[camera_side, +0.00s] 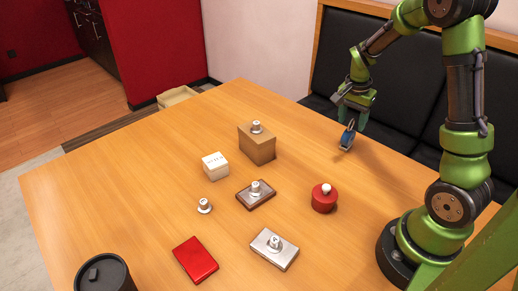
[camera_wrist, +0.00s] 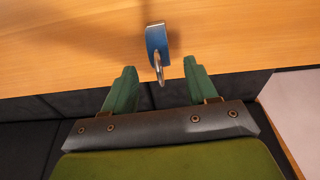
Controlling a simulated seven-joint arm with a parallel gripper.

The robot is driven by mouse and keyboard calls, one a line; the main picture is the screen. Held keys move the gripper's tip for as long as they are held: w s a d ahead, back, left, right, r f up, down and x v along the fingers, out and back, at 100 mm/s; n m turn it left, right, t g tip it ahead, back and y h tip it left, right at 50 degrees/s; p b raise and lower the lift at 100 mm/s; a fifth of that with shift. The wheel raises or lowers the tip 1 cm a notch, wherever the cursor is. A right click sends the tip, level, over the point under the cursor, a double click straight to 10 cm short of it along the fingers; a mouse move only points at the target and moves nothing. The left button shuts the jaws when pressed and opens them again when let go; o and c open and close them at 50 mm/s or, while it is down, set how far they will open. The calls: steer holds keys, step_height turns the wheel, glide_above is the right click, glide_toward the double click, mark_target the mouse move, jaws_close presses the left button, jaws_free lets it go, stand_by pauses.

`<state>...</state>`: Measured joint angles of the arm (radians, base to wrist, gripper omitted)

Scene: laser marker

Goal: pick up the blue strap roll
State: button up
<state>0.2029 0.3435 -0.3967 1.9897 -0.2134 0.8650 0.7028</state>
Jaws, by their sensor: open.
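The blue strap roll (camera_side: 347,138) is small and blue with a grey loop at its upper end. It is near the table's far right edge in the side view, just below my gripper (camera_side: 352,112). In the wrist view the blue strap roll (camera_wrist: 158,40) lies ahead of my green fingers, and its grey loop points back toward the gap between them. My gripper (camera_wrist: 160,66) is open, with one finger on each side of that gap. No finger visibly touches the roll. I cannot tell the exact height of the fingers above it.
A cardboard box (camera_side: 257,147), a white box (camera_side: 215,166), a red round container (camera_side: 324,199), a dark plate (camera_side: 245,202), a silver box (camera_side: 265,252), a red box (camera_side: 195,260) and a black canister (camera_side: 103,274) stand on the table (camera_side: 130,170). A black bench (camera_side: 395,120) is behind.

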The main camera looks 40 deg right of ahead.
mark_target(350, 130)
step_height(350, 130, down, 5)
steer(key=shift+d+r, duration=0.1)
jaws_close()
stand_by(0.4)
